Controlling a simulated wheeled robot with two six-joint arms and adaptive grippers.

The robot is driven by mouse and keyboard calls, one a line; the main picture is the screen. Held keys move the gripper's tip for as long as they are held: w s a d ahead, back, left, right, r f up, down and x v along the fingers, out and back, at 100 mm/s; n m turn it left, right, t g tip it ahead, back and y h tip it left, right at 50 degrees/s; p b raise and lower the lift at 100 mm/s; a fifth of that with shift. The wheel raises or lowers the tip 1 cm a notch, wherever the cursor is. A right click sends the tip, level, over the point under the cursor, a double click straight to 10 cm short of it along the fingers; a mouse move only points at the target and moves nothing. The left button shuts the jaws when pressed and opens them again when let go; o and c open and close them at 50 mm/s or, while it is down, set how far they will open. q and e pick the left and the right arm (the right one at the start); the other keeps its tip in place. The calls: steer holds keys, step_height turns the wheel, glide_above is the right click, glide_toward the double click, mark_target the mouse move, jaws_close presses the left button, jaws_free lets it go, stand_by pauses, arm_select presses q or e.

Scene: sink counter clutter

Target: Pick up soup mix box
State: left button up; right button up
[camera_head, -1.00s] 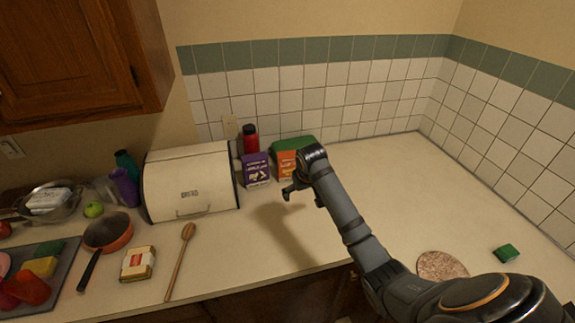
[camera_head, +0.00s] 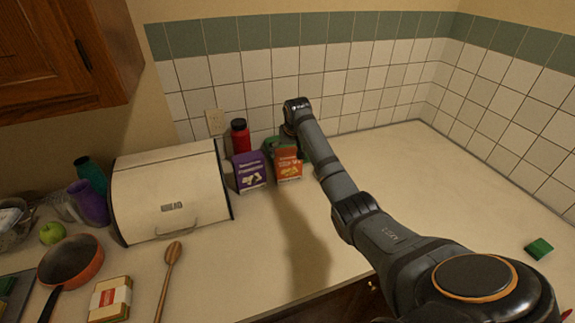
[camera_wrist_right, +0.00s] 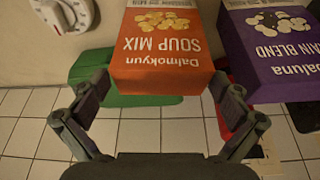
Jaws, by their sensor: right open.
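The soup mix box (camera_wrist_right: 160,48) is orange and appears upside down in the wrist view, its upper end between the fingers of my right gripper (camera_wrist_right: 163,98). The gripper is open, with a finger on each side and no clear grip on the box. In the head view the orange box (camera_head: 289,167) stands upright at the back of the counter. There my right gripper (camera_head: 287,146) is at the box's top, partly hidden by my wrist. My left gripper is out of view.
A purple box (camera_head: 250,171) stands close beside the soup mix. A red bottle (camera_head: 240,138) and a green object (camera_wrist_right: 130,100) are behind. The bread box (camera_head: 170,195) is to the left. A white dial (camera_wrist_right: 66,14) shows in the wrist view. Counter to the right is mostly clear.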

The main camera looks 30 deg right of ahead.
steer(key=shift+w+f+p, duration=0.4)
steer(key=shift+f+p, duration=0.15)
steer(key=shift+f, duration=0.1)
steer(key=x, duration=0.3)
steer(key=shift+w+f, duration=0.1)
steer(key=shift+f, duration=0.05)
steer(key=shift+w+d+f, duration=0.1)
steer(key=shift+f, duration=0.15)
steer(key=shift+r, duration=0.1)
steer(key=c, duration=1)
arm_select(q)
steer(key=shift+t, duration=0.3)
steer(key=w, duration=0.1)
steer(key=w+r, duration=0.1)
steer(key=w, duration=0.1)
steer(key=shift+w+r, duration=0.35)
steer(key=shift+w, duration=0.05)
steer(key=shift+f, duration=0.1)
arm_select(e)
steer(key=shift+r, duration=0.1)
